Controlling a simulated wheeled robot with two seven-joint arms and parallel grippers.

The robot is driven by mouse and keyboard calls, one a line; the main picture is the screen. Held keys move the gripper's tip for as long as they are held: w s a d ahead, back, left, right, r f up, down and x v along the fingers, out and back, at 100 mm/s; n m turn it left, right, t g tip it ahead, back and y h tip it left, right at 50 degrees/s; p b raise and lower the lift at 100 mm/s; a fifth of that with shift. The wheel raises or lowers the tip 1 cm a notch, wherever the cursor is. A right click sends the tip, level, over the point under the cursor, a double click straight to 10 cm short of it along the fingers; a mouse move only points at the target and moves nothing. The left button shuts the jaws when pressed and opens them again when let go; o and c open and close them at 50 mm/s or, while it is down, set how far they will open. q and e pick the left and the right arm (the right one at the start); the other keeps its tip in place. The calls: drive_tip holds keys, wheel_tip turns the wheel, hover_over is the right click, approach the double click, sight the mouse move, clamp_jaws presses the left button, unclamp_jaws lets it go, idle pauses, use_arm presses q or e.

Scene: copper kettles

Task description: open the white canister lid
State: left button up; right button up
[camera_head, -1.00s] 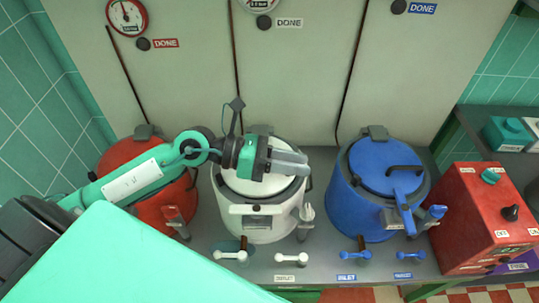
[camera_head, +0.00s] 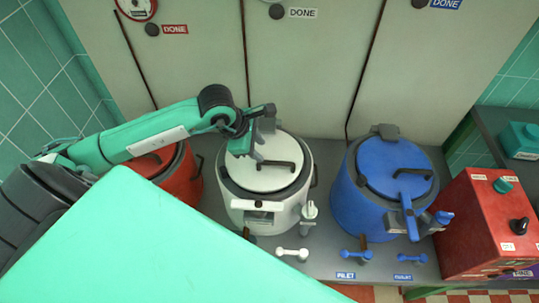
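The white canister (camera_head: 263,213) stands in the middle of the grey counter, between the red and blue canisters. Its round white lid (camera_head: 268,181) is down on it, with a dark bar handle (camera_head: 282,164) on top. A white latch (camera_head: 309,211) is at its front right. My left gripper (camera_head: 258,158) is above the back left of the lid, pointing down, with its fingertips by the left end of the handle. Whether it touches the handle, and how far apart its fingers are, I cannot tell. My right gripper is out of view.
The blue canister (camera_head: 362,205) stands to the right, its lid down. The red canister (camera_head: 185,190) is partly hidden behind my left arm. A red control box (camera_head: 483,228) stands at the far right. Small white (camera_head: 292,253) and blue (camera_head: 356,256) valve handles line the counter front.

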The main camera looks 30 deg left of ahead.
sight(272, 162)
use_arm(q)
drive_tip(key=p+x, duration=0.2)
drive_tip(key=x, duration=0.5)
drive_tip(key=shift+w+d+f, duration=0.1)
drive_tip(key=shift+w+f, duration=0.1)
drive_tip(key=shift+f, duration=0.15)
drive_tip(key=shift+c, duration=0.3)
clamp_jaws()
